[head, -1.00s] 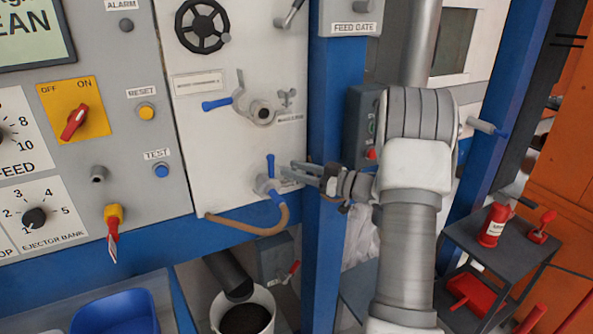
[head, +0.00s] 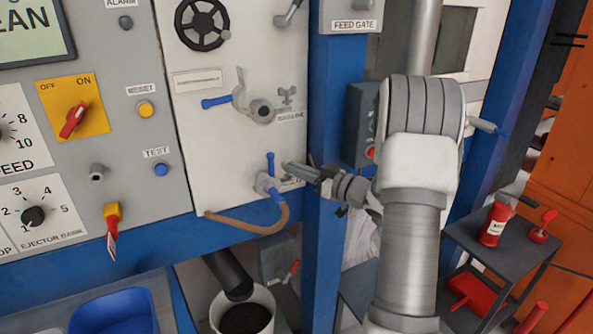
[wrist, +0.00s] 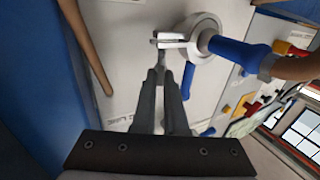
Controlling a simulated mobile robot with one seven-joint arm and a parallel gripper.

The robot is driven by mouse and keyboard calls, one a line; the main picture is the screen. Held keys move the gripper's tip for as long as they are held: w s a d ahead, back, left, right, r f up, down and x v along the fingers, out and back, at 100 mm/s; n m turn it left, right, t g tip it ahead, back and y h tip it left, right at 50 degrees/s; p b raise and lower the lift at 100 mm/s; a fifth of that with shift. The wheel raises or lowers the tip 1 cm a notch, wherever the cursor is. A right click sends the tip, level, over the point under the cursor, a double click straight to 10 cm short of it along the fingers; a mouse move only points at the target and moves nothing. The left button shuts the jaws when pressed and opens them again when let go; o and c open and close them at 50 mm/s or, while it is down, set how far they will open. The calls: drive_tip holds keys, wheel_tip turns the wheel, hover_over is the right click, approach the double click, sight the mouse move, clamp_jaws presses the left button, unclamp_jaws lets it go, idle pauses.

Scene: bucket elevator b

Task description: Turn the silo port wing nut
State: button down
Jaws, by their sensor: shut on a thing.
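My gripper (head: 296,172) is shut at a small metal wing nut on the lower port of the white panel, just right of the port's body. In the wrist view my two fingers (wrist: 168,72) close together on the pale metal wing nut (wrist: 165,40), whose lower part they hide. The lower port (head: 267,184) has an upright blue handle (head: 271,163) and a blue fitting with a tan hose (head: 262,228). The label beside this nut is mostly hidden by my gripper. A second wing nut (head: 287,94) sits free beside the upper port (head: 260,109).
A blue lever (head: 216,102) sticks out left of the upper port. A blue post (head: 328,120) stands close behind my wrist, with a grey button box (head: 362,125) to its right. A bucket (head: 243,316) stands below. A cart (head: 495,240) with red items is at right.

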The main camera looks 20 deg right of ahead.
drive_tip(key=shift+a+m+h+b, duration=0.45)
drive_tip(key=shift+m+h+b, duration=1.55)
drive_tip(key=shift+h, duration=0.95)
drive_tip(key=shift+a+m+h+b, duration=0.4)
drive_tip(key=shift+m+h+b, duration=1.55)
drive_tip(key=shift+h, duration=1.05)
drive_tip(key=shift+a+m+h+b, duration=0.45)
drive_tip(key=shift+m+h+b, duration=1.55)
drive_tip(key=shift+h, duration=0.95)
drive_tip(key=shift+r+m+g+h, duration=0.15)
drive_tip(key=shift+m+g+h, duration=0.1)
drive_tip(key=shift+g+h, duration=0.15)
drive_tip(key=c, duration=0.8)
unclamp_jaws()
drive_tip(key=shift+c, duration=0.2)
